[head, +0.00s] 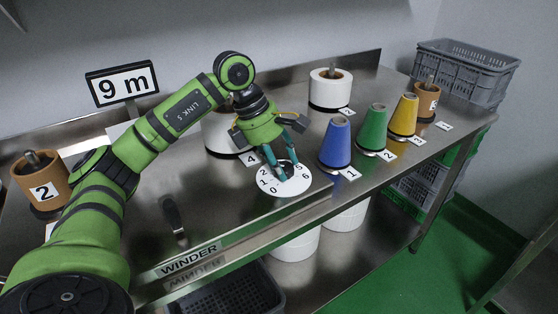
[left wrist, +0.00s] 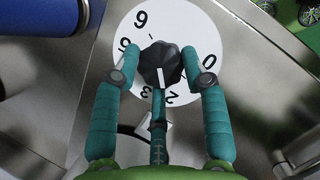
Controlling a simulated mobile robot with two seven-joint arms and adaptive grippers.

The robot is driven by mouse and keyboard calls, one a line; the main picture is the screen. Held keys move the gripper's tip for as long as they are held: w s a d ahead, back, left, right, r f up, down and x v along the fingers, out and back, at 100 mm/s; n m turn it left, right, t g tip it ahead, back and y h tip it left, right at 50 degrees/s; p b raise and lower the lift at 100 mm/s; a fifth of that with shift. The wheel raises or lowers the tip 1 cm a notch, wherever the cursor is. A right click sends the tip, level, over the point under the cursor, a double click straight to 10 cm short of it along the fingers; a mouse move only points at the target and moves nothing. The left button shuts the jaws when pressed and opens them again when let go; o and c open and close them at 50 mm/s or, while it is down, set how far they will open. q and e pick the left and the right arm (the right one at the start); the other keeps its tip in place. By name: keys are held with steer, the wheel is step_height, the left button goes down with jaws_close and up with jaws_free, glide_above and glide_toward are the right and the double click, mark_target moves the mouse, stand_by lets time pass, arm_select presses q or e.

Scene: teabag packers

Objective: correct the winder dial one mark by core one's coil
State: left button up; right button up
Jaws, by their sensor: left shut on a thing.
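The winder dial is a white numbered plate (head: 292,187) with a black knob (left wrist: 160,64) at its centre. My left gripper (head: 284,172) reaches down onto the knob, its teal fingers closed around it. In the left wrist view a white line on the knob points down toward the 2 and 3 side; the exact mark is unclear. An orange core (head: 40,180) labelled 2 stands at the far left. Another orange core (head: 427,100) stands at the back right, its number hard to read. I cannot identify core one. My right gripper is out of view.
A 9 m sign (head: 122,84) stands at the back. White coils (head: 330,90) stand behind the dial. Blue (head: 336,145), green (head: 372,128) and yellow (head: 404,108) cones line the right side. A dark-handled tool (head: 173,215) lies left of the dial. A grey crate (head: 462,75) is beyond.

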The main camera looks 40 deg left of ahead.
arm_select(q)
steer(key=shift+w+d+r, duration=0.1)
steer(key=shift+d+r, duration=0.1)
steer(key=o, duration=1.1)
steer(key=shift+d, duration=0.2)
steer(key=shift+a, duration=0.2)
steer(key=shift+a+r, duration=0.15)
steer(key=shift+r, duration=0.2)
steer(key=v, duration=1.1)
steer(key=shift+d, duration=0.25)
